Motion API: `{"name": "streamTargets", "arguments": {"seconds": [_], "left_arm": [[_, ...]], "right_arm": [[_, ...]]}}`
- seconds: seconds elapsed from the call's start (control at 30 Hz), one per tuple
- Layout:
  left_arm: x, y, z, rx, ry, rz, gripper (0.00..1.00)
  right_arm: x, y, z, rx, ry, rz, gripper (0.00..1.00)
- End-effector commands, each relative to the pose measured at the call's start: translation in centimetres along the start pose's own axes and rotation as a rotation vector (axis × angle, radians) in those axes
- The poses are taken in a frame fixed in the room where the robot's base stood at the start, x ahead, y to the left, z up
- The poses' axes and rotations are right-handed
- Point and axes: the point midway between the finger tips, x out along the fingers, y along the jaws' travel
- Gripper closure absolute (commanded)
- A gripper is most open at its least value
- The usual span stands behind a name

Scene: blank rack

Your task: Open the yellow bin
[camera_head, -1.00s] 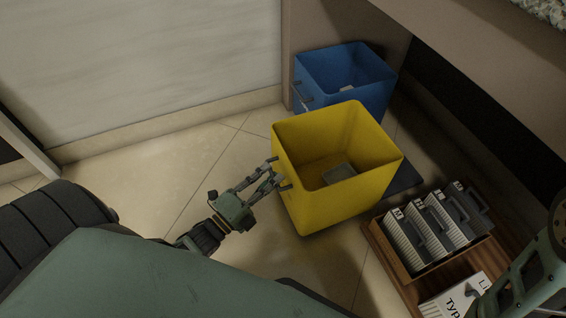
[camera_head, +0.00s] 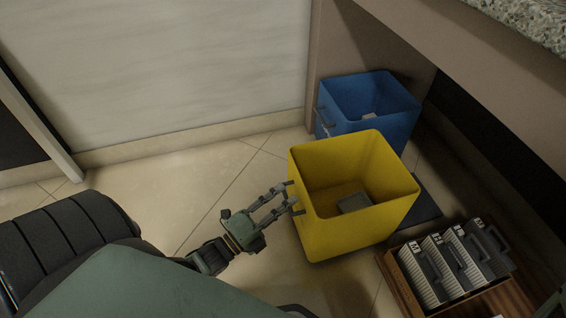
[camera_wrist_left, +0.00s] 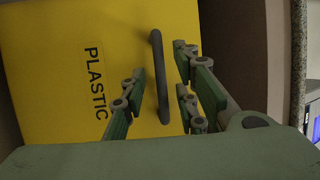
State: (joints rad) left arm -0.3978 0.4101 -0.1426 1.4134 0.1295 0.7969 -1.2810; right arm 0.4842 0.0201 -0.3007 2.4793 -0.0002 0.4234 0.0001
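The yellow bin (camera_head: 345,235) stands out over the tiled floor, in front of the blue bin. Its open top shows a small grey item (camera_head: 353,202) inside. In the left wrist view, its front (camera_wrist_left: 60,60) is labelled "PLASTIC" and has a dark bar handle (camera_wrist_left: 159,75). My left gripper (camera_head: 288,200) is at the front of the bin. In the left wrist view the gripper's fingers (camera_wrist_left: 160,85) stand on both sides of the handle, with gaps visible between fingers and bar. My right gripper is not in view.
The blue bin (camera_head: 340,128) stands behind, beside the cabinet panel (camera_head: 327,55). A wooden box (camera_head: 408,285) with several grey binders (camera_head: 452,262) is at the lower right. A stone counter (camera_head: 520,22) overhangs at the upper right. Floor (camera_head: 190,175) left of the bin is clear.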

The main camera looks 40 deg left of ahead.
Motion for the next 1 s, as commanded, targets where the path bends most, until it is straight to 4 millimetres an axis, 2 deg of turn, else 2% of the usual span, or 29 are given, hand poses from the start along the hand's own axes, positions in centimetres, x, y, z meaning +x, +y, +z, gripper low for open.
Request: {"name": "streamTargets", "arguments": {"seconds": [0.13, 0.23, 0.5, 0.7, 0.83, 1.0], "left_arm": [[-0.4, 0.0, 0.0, 0.000, -0.001, 0.000, 0.72], [-1.7, 0.1, 0.1, 0.000, -0.002, 0.003, 0.72], [-7.4, 0.1, 0.0, -0.001, -0.002, 0.004, 0.72], [-10.7, 0.1, 0.0, 0.000, -0.001, 0.003, 0.72], [-11.7, 0.0, 0.0, 0.000, -0.001, 0.001, 0.72], [-12.1, 0.0, 0.0, 0.000, 0.000, 0.000, 0.72]], "right_arm": [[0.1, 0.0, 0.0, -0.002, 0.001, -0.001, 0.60], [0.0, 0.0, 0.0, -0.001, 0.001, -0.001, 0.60], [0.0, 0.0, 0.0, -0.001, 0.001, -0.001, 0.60], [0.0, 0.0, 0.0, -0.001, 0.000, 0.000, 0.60], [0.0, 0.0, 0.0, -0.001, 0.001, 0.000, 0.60], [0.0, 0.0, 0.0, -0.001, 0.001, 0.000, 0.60]]}}
